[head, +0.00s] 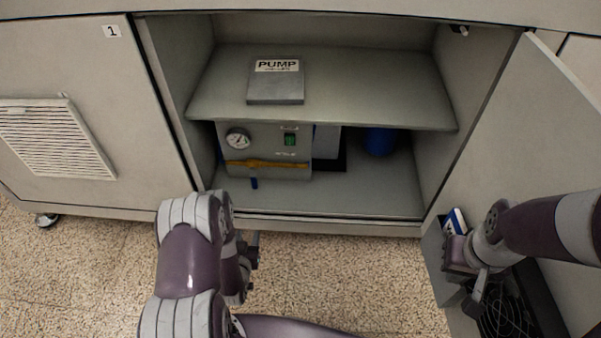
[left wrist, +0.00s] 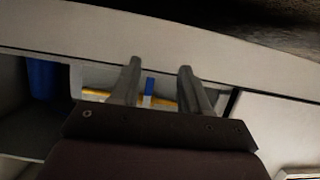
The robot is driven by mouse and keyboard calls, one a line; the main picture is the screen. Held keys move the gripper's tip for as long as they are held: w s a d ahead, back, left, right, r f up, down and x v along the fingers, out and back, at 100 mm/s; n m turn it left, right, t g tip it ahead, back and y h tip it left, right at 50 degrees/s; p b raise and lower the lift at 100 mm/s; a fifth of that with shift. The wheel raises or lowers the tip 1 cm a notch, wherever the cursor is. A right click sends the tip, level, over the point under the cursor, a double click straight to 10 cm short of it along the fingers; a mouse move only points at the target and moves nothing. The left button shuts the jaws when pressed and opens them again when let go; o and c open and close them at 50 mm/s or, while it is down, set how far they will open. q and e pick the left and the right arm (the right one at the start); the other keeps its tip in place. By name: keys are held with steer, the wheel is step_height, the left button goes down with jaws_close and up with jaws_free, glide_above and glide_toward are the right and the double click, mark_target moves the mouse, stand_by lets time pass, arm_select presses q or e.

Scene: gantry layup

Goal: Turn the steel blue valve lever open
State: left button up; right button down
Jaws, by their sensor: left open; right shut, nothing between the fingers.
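The blue valve lever (head: 254,183) hangs down at the lower front of the pump unit (head: 220,150), below a yellow strip (head: 265,164). In the left wrist view the lever (left wrist: 149,88) shows between my two fingers, some way beyond them and not touched. My left gripper (head: 252,262) is open and empty, in front of the cabinet and below the lever in the head view; its fingers also show in the left wrist view (left wrist: 158,68). My right gripper (head: 475,293) is shut and empty at the right, by the open door, away from the lever.
The cabinet shelf (head: 370,90) overhangs the pump unit and carries a grey box labelled PUMP (head: 276,88). A blue container (head: 380,141) stands to the right inside. The open door (head: 520,130) bounds the right side. A holder with a blue-and-white item (head: 455,220) is near my right gripper.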

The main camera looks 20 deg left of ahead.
mark_target(254, 182)
arm_select(q)
steer(key=w+r+t, duration=0.3)
steer(key=r+t, duration=0.1)
steer(key=r, duration=0.2)
steer(key=shift+y, duration=0.4)
steer(key=b+x, duration=0.2)
steer(key=x, duration=0.2)
steer(key=b+x, duration=0.2)
steer(key=x, duration=0.2)
steer(key=b+x, duration=0.2)
steer(key=x, duration=0.2)
steer(key=shift+a+r, duration=0.15)
steer(key=shift+a, duration=0.1)
steer(key=shift+w+r, duration=0.1)
steer(key=shift+w, duration=0.1)
jaws_close()
